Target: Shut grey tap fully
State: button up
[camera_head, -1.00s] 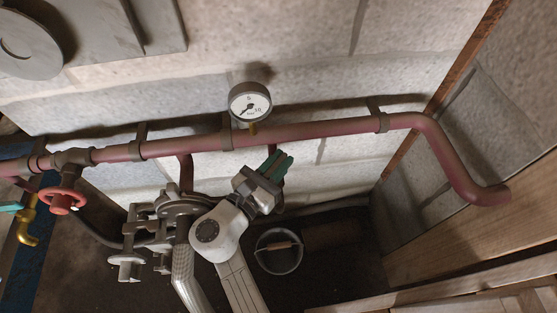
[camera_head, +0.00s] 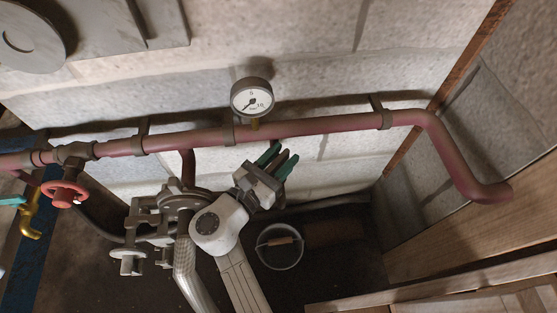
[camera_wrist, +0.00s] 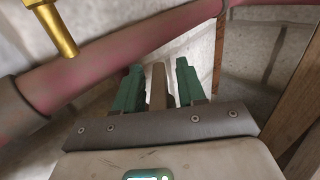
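My gripper (camera_head: 276,159) has two green fingers that stand apart, just below the red pipe. A flat grey-brown bar (camera_wrist: 157,86) stands between the fingers in the wrist view, with a narrow gap showing on each side. It looks like the grey tap's lever, but the tap's body is hidden and I cannot tell for sure. In the head view the bar is a thin strip (camera_head: 285,157) between the fingers. I cannot see the angle of the tap clearly.
The red pipe (camera_head: 330,125) runs along the block wall, carrying a round gauge (camera_head: 252,97). A red handwheel (camera_head: 65,194) and a brass tap (camera_head: 32,217) are at the left. A bucket (camera_head: 280,262) stands on the floor below. Wooden boards (camera_head: 470,236) close off the right.

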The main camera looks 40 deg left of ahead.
aim_at(281, 157)
notch_tip(281, 157, up, 4)
jog(key=shift+f+p, duration=0.2)
jog(key=shift+p, duration=0.4)
jog(key=s+d+r+p, duration=0.4)
jog(key=s+d+r, duration=0.3)
jog(key=s, duration=0.5)
notch_tip(281, 157, up, 2)
jog(key=shift+d+r, duration=0.15)
